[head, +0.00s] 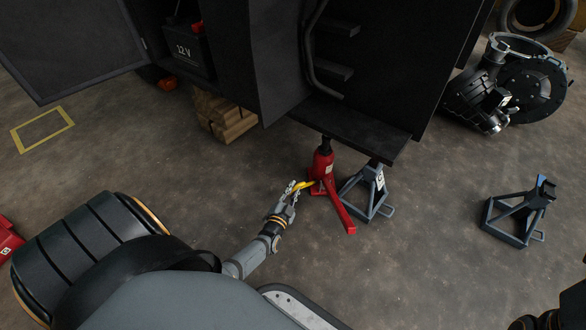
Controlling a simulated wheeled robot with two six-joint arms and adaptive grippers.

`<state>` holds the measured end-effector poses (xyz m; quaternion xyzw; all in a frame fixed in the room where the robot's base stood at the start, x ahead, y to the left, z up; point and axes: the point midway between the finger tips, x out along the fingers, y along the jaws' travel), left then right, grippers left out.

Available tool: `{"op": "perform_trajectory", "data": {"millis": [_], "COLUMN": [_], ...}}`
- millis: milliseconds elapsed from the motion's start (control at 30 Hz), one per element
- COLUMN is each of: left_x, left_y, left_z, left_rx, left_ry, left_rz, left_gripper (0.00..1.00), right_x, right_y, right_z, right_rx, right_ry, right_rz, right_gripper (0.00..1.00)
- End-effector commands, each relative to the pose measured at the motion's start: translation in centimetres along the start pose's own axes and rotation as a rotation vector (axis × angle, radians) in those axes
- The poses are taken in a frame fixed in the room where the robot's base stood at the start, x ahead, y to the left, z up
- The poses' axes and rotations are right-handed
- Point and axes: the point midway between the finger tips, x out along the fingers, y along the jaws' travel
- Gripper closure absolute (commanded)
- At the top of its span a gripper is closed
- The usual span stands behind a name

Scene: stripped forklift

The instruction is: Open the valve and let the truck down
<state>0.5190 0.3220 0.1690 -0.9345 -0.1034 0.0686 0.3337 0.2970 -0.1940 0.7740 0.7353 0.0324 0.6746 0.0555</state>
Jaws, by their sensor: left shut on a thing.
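A red bottle jack (323,164) stands on the floor under the edge of the dark forklift body (350,125). Its dark ram reaches up to the underside of the truck. A red bar (342,212) slopes from the jack toward me. The fingers partly hide the lever. My right gripper does not show.
A grey jack stand (371,196) stands close right of the jack under the truck's edge; contact is unclear. Another stand (519,215) is apart on the floor. Wooden blocks (226,118) sit under the truck at left. Machine parts (508,88) lie at upper right. Floor between the stands is clear.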

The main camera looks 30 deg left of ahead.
Motion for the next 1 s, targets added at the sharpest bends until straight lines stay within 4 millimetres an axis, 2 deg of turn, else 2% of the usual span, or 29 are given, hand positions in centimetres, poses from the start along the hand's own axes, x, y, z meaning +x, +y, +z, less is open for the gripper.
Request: {"op": "perform_trajectory", "data": {"millis": [133, 167, 300, 567, 667, 1000], "left_x": [-0.1, -0.1, -0.1, 0.0, -0.6, -6.5], "left_y": [0.1, 0.1, 0.0, 0.0, 0.0, 0.1], "left_z": [0.2, 0.2, 0.1, 0.1, 0.1, 0.2], "left_rx": [0.001, 0.001, 0.001, 0.001, 0.001, 0.000], "left_ry": [-0.003, -0.003, -0.002, -0.001, -0.001, -0.003], "left_rz": [0.002, 0.002, 0.002, 0.001, 0.002, 0.003], "left_gripper": [1.00, 0.82, 0.63, 0.63, 0.63, 0.63], "right_x": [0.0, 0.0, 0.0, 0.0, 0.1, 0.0], "right_y": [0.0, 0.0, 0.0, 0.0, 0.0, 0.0], "right_z": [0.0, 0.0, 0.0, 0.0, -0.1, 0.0], "right_rx": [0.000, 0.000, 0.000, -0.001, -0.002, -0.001], "right_ry": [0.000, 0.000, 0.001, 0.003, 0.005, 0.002], "right_rz": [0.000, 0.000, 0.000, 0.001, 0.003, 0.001], "right_gripper": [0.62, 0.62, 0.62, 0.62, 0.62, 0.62]}}
